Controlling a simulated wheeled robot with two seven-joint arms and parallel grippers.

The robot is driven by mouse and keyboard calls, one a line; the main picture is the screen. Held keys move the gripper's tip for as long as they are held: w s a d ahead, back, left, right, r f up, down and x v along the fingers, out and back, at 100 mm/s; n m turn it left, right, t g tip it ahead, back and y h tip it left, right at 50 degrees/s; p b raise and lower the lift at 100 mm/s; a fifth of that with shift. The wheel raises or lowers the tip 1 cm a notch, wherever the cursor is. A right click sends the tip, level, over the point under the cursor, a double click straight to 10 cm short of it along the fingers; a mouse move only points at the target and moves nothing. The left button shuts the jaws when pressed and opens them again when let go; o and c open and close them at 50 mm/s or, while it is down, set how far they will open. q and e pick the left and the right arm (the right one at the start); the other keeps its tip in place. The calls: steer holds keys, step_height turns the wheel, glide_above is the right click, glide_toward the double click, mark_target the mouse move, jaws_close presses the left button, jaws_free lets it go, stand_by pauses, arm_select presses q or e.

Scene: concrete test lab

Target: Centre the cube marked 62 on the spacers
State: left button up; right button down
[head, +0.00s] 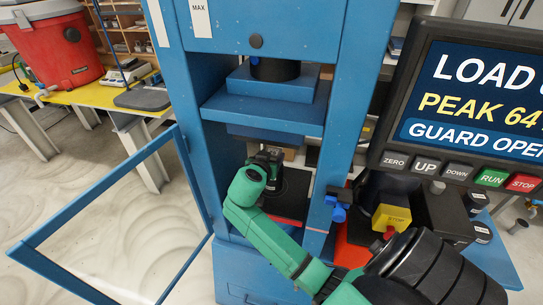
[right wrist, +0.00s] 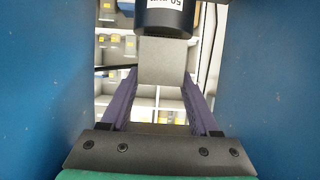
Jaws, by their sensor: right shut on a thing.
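A plain grey cube (right wrist: 165,62) sits between the purple fingers of my right gripper (right wrist: 162,84) in the right wrist view. The fingers are shut on it, and no number shows on the side facing me. A black cylinder (right wrist: 165,18) with an upside-down label is right above the cube; I cannot tell whether they touch. In the head view my right gripper (head: 268,160) reaches into the blue press, and its wrist hides the cube. I cannot make out the spacers. My left gripper is not in view.
The blue press frame (head: 349,110) has uprights close on both sides of my right arm. Its guard door (head: 110,215) stands open at the left. A display panel (head: 470,100) and yellow stop box (head: 391,218) are at the right.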

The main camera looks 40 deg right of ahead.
steer(key=shift+a, duration=0.15)
steer(key=shift+f+b, duration=0.15)
steer(key=shift+b, duration=0.15)
stand_by(0.3)
steer(key=shift+f+b, duration=0.2)
steer(key=shift+b, duration=0.2)
stand_by(0.8)
steer(key=shift+c, duration=0.2)
jaws_free()
steer(key=shift+s, duration=0.1)
steer(key=p+v, duration=0.2)
steer(key=v, duration=0.6)
stand_by(0.5)
